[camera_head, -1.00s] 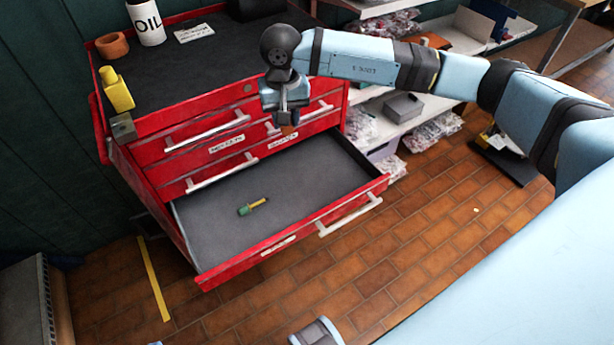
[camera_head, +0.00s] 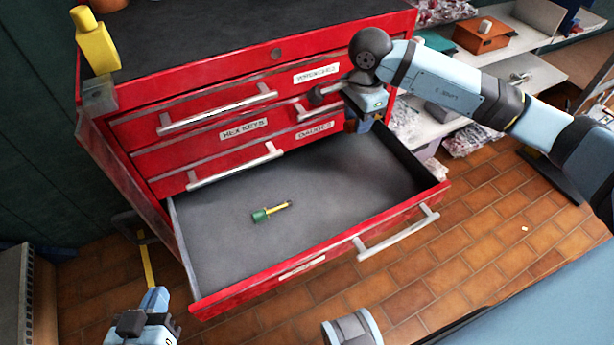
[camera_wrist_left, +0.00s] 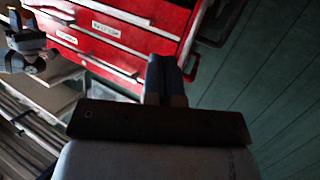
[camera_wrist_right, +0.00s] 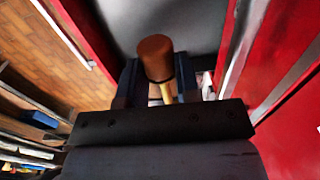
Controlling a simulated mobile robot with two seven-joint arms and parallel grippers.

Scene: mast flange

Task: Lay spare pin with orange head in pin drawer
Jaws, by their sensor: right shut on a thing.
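The spare pin with a brownish-orange head (camera_wrist_right: 155,58) and pale yellow shank is held in my right gripper (camera_wrist_right: 160,85), head away from the wrist. In the head view my right gripper (camera_head: 362,122) is over the back right part of the open red drawer (camera_head: 325,255); the pin is mostly hidden there. The drawer has a grey lining, and a green-headed pin (camera_head: 262,215) with a yellow shank lies near its middle. My left gripper (camera_head: 155,300) is low at the left, outside the drawer; its fingers (camera_wrist_left: 167,75) look closed together and empty.
Shut drawers with silver handles, one labelled HEX KEYS (camera_head: 243,130), stand above and behind the open drawer. A yellow bottle (camera_head: 95,40) stands on the cabinet's corner. White shelves (camera_head: 535,75) are at the right. The drawer's right and front areas are clear.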

